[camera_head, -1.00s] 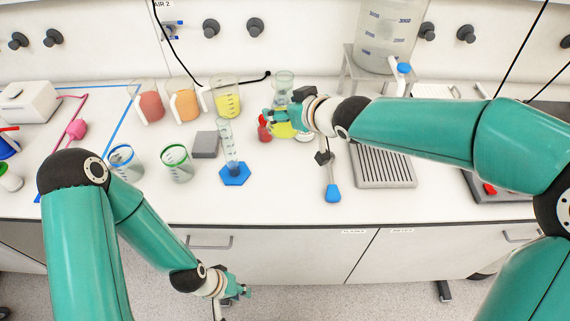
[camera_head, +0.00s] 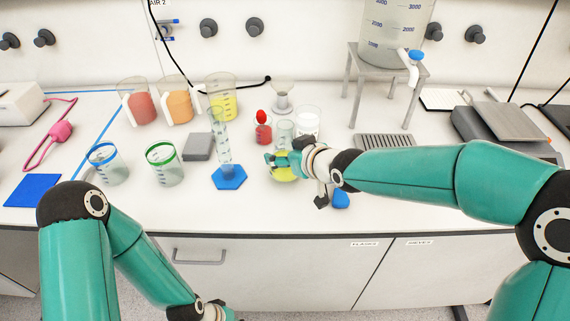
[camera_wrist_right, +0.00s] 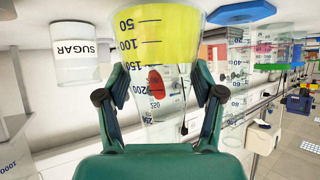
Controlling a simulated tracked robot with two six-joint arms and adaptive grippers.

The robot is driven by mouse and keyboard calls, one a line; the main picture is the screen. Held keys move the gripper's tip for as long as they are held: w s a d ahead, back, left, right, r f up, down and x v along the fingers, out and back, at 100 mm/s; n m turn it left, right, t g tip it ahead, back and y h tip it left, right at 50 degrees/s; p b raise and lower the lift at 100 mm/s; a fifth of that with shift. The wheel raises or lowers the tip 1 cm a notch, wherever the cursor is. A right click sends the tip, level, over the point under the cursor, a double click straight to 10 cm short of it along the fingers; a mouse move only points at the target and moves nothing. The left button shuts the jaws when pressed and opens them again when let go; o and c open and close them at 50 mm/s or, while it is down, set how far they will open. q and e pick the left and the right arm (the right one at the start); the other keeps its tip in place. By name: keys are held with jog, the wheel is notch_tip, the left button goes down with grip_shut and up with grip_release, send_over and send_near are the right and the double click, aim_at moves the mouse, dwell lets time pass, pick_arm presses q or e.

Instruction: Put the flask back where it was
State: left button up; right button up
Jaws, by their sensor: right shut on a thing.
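The flask (camera_head: 284,174) is clear glass with yellow liquid in its wide lower part and an empty neck above. In the head view it is upright over the front middle of the counter; I cannot tell whether its base touches the top. My right gripper (camera_head: 284,158) is shut around the flask. In the right wrist view, which is turned over, the flask (camera_wrist_right: 155,40) sits between the two fingers (camera_wrist_right: 157,100), its yellow end at the top. My left gripper (camera_head: 228,313) is only partly in view at the bottom edge, below the counter front, and its fingers are unclear.
The blue-footed measuring cylinder (camera_head: 228,178) stands close left of the flask. Behind are a red-topped container (camera_head: 263,130), a white sugar jar (camera_head: 307,122) and a glass piece (camera_head: 282,98). A blue-ended tool (camera_head: 340,199) lies right, partly hidden by my arm. Jugs (camera_head: 178,103) stand back left.

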notch_tip(320, 180, down, 3)
jog(key=shift+w+r, duration=0.1)
jog(key=o, duration=1.4)
jog(key=shift+s+d+r, duration=0.3)
jog(key=shift+s, duration=0.05)
jog(key=p+v, duration=0.1)
jog(key=v, duration=1)
jog(key=shift+s, duration=0.1)
jog(key=shift+f, duration=0.1)
